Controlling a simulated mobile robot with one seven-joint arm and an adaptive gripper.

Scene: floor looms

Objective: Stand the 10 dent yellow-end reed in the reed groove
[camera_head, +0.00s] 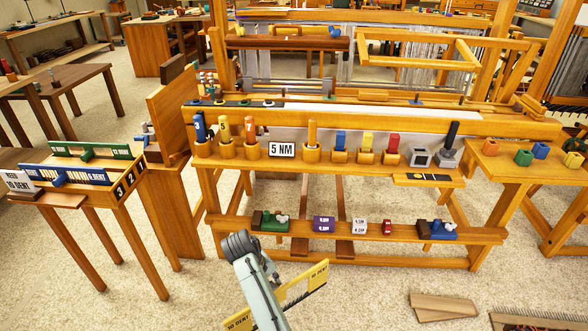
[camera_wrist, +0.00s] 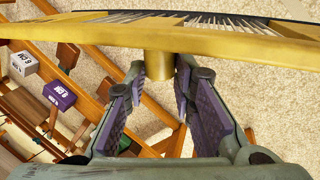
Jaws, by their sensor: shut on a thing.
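The yellow-end reed (camera_head: 317,277) is in the head view at the bottom centre, marked 10 DENT at both ends, above the floor and tilted up to the right. My arm covers its middle. In the wrist view the reed (camera_wrist: 90,33) spans the top, with thin grey wires behind its yellow rail. My gripper (camera_wrist: 159,68) is shut on the round yellow grip under that rail. The reed is apart from the loom (camera_head: 350,125). I cannot tell for sure which slot on the loom is the reed groove.
Green (camera_head: 92,150) and blue (camera_head: 75,176) reeds stand on the left table, beside a 10 DENT sign (camera_head: 20,182). Tools and blocks fill the loom's front shelf (camera_head: 230,152). A purple block (camera_head: 324,223) and others sit on the lower beam. Wooden boards (camera_head: 440,306) lie on the floor.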

